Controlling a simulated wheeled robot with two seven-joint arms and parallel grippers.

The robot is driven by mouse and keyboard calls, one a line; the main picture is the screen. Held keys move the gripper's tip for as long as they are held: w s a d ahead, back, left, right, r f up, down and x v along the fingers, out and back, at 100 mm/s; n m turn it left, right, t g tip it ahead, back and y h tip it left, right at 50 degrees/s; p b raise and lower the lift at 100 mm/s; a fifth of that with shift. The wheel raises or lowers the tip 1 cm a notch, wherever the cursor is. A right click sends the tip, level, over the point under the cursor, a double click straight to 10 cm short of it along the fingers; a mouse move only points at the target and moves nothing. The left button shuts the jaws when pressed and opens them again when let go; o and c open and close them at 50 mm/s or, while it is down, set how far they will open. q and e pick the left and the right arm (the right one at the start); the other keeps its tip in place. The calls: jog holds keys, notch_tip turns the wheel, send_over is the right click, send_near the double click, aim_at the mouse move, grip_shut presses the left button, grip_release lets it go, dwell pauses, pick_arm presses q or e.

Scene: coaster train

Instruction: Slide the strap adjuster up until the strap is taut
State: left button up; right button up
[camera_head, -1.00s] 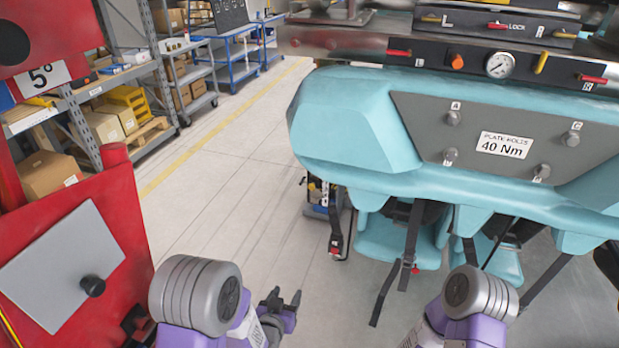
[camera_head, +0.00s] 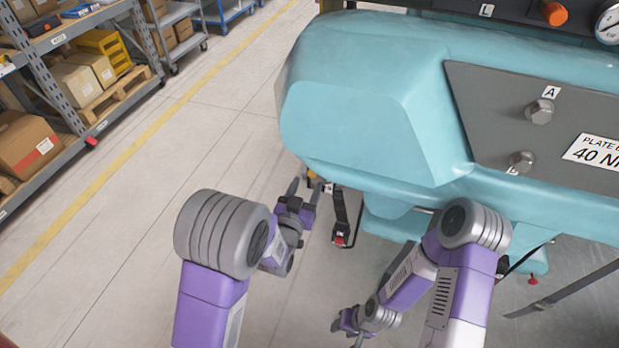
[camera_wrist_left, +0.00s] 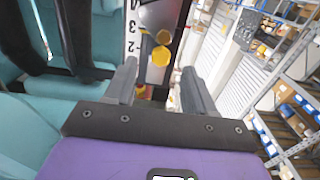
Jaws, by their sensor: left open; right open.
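A black strap (camera_head: 341,212) hangs below the left end of the teal coaster car, with a red-buttoned end piece (camera_head: 339,240). I cannot make out which part is the adjuster. My left gripper (camera_head: 305,190) is open and empty, just left of this strap, below the car's body. In the left wrist view, its open fingers (camera_wrist_left: 159,88) stand either side of yellow hex-shaped knobs (camera_wrist_left: 160,56) beside a white numbered scale (camera_wrist_left: 131,32); they look apart from them. Black straps (camera_wrist_left: 76,38) lie over a teal seat there. My right gripper (camera_head: 349,322) is open, lower, below the car.
The teal car body (camera_head: 360,110) fills the upper right, with a grey bolted plate (camera_head: 500,100). Another dark strap (camera_head: 570,291) and a red knob (camera_head: 533,281) show at lower right. Shelves with boxes (camera_head: 28,145) stand at left. The floor between is clear.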

aim_at(312, 176)
pick_arm(q)
jog(key=shift+x, duration=1.7)
